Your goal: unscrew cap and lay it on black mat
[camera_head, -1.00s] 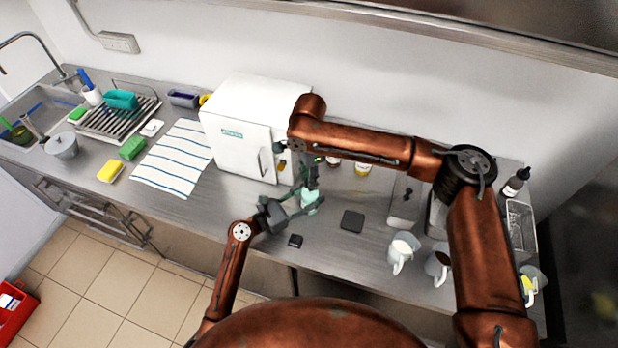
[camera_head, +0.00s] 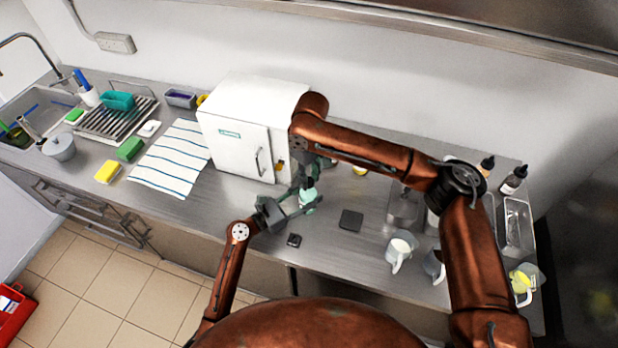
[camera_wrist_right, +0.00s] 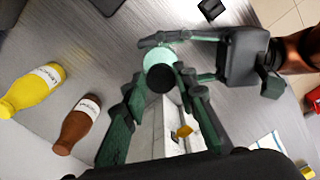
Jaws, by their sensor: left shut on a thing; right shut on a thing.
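A mint-green bottle (camera_head: 308,198) stands near the counter's front, before the white freezer. Its round black cap (camera_wrist_right: 161,79) shows from above in the right wrist view, with the mint shoulder (camera_wrist_right: 157,57) beside it. My left gripper (camera_head: 303,208) comes in from the left and is shut around the bottle; in the right wrist view it (camera_wrist_right: 160,45) enters from the right. My right gripper (camera_wrist_right: 162,86) is above the bottle, its fingers on both sides of the cap and shut on it. I cannot tell how loose the cap is. The black mat (camera_head: 351,220) lies bare, right of the bottle.
The white freezer (camera_head: 236,148) stands close behind the grippers. A yellow bottle (camera_wrist_right: 34,89) and a brown bottle (camera_wrist_right: 76,124) are near. A small black object (camera_head: 294,240) lies at the front edge. Mugs (camera_head: 400,248) stand right of the mat; counter between them is free.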

